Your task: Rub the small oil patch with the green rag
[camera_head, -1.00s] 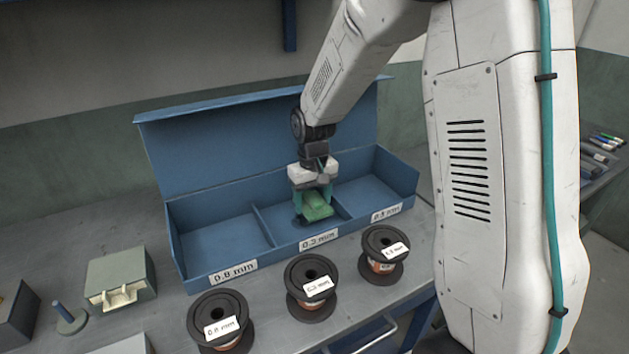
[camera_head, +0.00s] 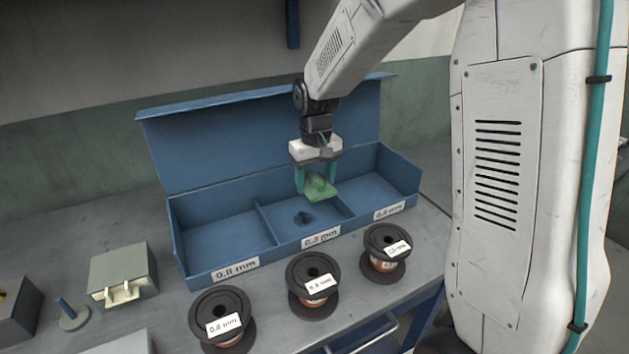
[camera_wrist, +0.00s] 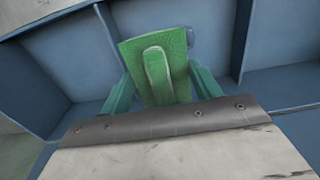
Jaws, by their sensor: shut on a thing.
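My gripper (camera_head: 317,188) is shut on the green rag (camera_head: 320,186) and holds it above the middle compartment of the open blue box. In the wrist view the green rag (camera_wrist: 160,65) sits between the two teal fingers, with a raised green strip along its middle. The small dark oil patch (camera_head: 304,218) shows on the floor of the middle compartment, marked 0.3 mm, just below and left of the rag. The rag appears raised clear of the floor. In the wrist view most of the patch is hidden behind the rag.
The blue box (camera_head: 200,262) has low dividers and a raised back lid. Three dark spools with labels stand in front of it: left (camera_head: 222,318), middle (camera_head: 313,285), right (camera_head: 385,254). A grey-green case (camera_head: 122,274) lies at left. Bare bench (camera_head: 75,232) shows behind it.

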